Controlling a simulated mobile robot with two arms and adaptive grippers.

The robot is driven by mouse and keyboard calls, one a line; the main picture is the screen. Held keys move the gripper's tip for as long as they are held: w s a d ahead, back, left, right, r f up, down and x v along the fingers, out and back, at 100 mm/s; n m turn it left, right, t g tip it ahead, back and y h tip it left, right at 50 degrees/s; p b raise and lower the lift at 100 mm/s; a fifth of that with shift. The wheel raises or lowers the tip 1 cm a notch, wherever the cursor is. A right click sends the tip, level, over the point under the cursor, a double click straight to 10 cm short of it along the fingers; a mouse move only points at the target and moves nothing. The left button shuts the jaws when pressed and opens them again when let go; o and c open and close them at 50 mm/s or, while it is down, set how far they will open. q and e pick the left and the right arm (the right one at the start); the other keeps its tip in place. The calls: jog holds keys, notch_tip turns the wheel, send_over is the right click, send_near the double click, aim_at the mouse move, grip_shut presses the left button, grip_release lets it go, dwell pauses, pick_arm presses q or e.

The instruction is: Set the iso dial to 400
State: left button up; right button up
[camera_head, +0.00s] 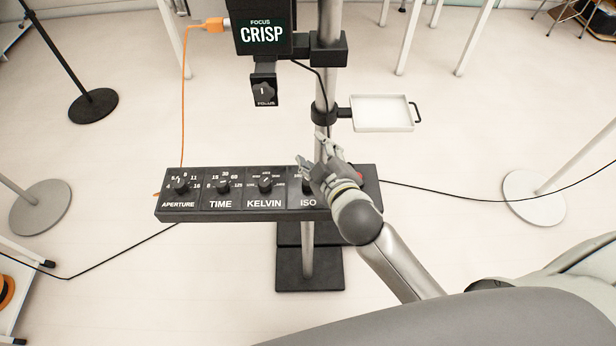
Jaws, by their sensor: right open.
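The black control panel (250,215) is mounted on a pole and carries dials labelled APERTURE, TIME, KELVIN and ISO from left to right. The ISO section (307,202) is at the right. My right gripper (308,170) is in front of this section, with its fingers over the ISO dial's upper area. It hides most of the ISO scale and much of the dial, so I cannot read the setting or tell whether the fingers touch the knob. The right gripper is open. My left gripper is not in view.
The KELVIN knob (265,185) is close on the left. A red button (359,175) shows right of my gripper. Above are a white tray (381,112) and a black box reading CRISP (262,36) with a focus knob (263,92). Cables run off both sides.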

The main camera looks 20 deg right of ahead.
jog(key=w+a+r+n+t+y, duration=0.35)
jog(key=a+r+n+y, duration=0.85)
jog(key=a+r+n, duration=0.4)
jog(key=s+a+n+g+y, duration=0.3)
jog(key=s+a+n+g, duration=0.15)
jog(key=n+g, duration=0.4)
jog(key=s+a+n+g+y, duration=0.3)
jog(key=a+n+g+y, duration=0.15)
jog(key=n, duration=0.65)
jog(key=n+g+h, duration=0.5)
jog(key=n+h, duration=0.6)
jog(key=h, duration=0.9)
send_over(308, 181)
notch_tip(308, 181, down, 16)
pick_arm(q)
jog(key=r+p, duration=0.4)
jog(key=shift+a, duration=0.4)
pick_arm(e)
notch_tip(308, 181, down, 10)
jog(key=shift+f, duration=0.15)
